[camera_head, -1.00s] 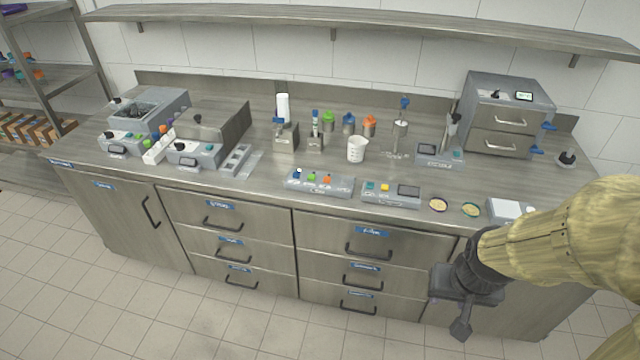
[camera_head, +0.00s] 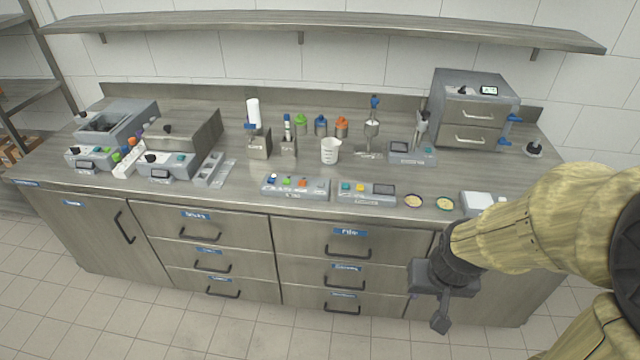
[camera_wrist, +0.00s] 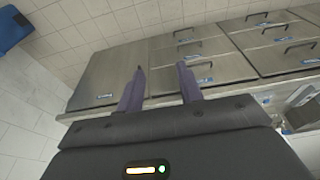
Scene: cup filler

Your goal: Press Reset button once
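No label reading Reset is legible, so I cannot tell which button it is. One grey button panel (camera_head: 322,194) on the counter's front edge carries blue, green and orange buttons. To its right, a second panel (camera_head: 345,199) carries a teal button (camera_head: 346,186), a yellow button (camera_head: 360,187) and a dark display. My gripper (camera_head: 440,322) hangs in front of the drawers, below the counter top and right of both panels, touching neither. In the wrist view my gripper (camera_wrist: 161,68) has its two fingers apart with nothing between them; the drawer fronts show beyond.
The steel counter (camera_head: 300,212) has handled drawers below. A white beaker (camera_head: 330,150) stands behind the panels. Two small round dishes (camera_head: 413,201) lie right of them, beside a scale-like device (camera_head: 478,201). A shelf (camera_head: 320,24) runs above. The floor in front is clear.

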